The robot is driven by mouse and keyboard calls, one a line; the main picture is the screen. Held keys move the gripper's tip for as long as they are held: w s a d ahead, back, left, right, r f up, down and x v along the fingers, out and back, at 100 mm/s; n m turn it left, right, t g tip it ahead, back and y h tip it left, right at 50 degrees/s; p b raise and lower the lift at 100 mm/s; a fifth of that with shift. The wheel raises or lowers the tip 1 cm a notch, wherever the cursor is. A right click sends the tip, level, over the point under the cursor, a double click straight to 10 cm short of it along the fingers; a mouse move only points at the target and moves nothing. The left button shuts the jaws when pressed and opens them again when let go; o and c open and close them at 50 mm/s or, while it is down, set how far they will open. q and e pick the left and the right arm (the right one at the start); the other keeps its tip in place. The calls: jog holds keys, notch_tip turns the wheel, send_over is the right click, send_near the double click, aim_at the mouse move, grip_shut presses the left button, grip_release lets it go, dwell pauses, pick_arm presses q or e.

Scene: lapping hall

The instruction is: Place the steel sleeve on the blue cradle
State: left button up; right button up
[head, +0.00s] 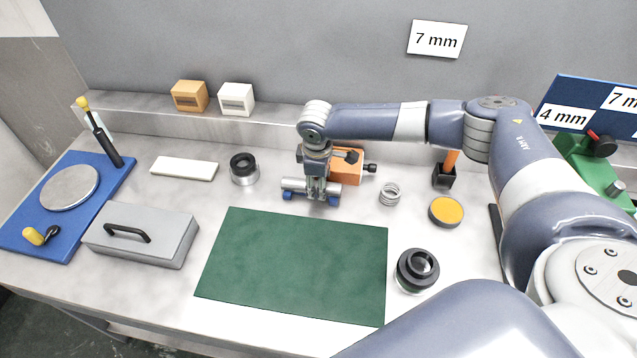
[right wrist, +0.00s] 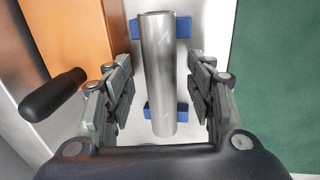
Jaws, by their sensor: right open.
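The steel sleeve (head: 294,184) is a smooth silvery cylinder. It lies level across the blue cradle (head: 288,196), whose two blue supports show under its ends. In the right wrist view the sleeve (right wrist: 160,85) runs up the middle, over the cradle's blue blocks (right wrist: 183,27). My right gripper (head: 317,193) points down over the sleeve's middle. Its two fingers (right wrist: 165,66) stand open on either side of the sleeve, with a visible gap on both sides. My left gripper is not in view.
An orange block with black knobs (head: 347,166) stands close behind the cradle. A green mat (head: 295,265) lies bare in front. A coil spring (head: 390,194), a yellow-topped disc (head: 446,211) and a black ring piece (head: 417,270) are to the right. A grey lidded box (head: 142,232) is left.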

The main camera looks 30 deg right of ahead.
notch_tip(320, 180, up, 11)
jog(key=s+a+b, duration=0.1)
jog(key=shift+s+f, duration=0.2)
jog(key=shift+s, duration=0.2)
jog(key=shift+a, duration=0.1)
